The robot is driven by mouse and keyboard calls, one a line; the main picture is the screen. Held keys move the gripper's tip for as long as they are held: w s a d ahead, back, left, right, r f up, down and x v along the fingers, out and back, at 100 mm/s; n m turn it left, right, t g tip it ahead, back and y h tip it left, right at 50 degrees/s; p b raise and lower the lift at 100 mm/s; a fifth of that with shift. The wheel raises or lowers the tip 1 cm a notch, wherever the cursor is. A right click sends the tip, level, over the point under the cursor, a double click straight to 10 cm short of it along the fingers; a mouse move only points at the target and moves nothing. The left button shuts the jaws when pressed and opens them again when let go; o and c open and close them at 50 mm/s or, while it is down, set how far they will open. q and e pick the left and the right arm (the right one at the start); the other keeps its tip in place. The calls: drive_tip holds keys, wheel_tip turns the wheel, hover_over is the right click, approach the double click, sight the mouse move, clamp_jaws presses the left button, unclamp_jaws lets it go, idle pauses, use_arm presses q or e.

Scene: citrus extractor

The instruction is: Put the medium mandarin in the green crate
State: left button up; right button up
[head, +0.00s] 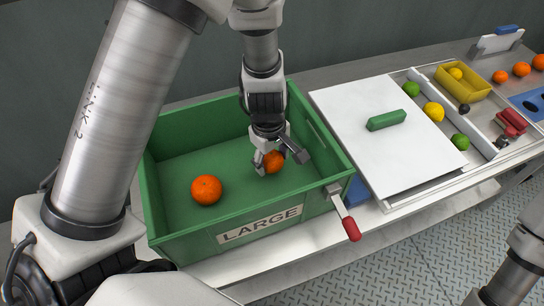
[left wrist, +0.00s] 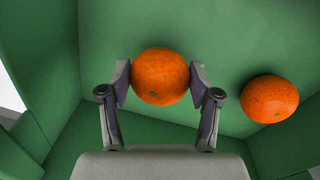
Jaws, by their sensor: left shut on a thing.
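The green crate (head: 180,242), marked LARGE, stands open on the left of the bench. My left gripper (head: 268,166) reaches down inside it and is shut on an orange mandarin (head: 274,162), low in the right part of the crate. In the left wrist view this mandarin (left wrist: 160,76) sits between the two fingers, which touch its sides. Another mandarin (head: 206,190) lies on the crate floor to the left; it also shows in the left wrist view (left wrist: 269,99). I cannot tell whether the held mandarin touches the floor. My right gripper is not in view.
A red-handled lever (head: 347,221) sticks out at the crate's front right corner. Right of the crate is a white panel with a green handle (head: 386,120). Beyond are limes, lemons, a yellow bin (head: 462,82) and several mandarins (head: 521,69) at far right.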

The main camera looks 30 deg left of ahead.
use_arm(q)
drive_tip(key=shift+f+b, duration=0.8)
drive_tip(key=shift+f, duration=0.3)
drive_tip(key=shift+f, duration=0.1)
drive_tip(key=o, duration=1.3)
drive_tip(key=r, duration=1.2)
drive_tip(key=shift+s+a, duration=0.15)
drive_tip(key=shift+s, duration=0.15)
drive_tip(key=shift+r, duration=0.1)
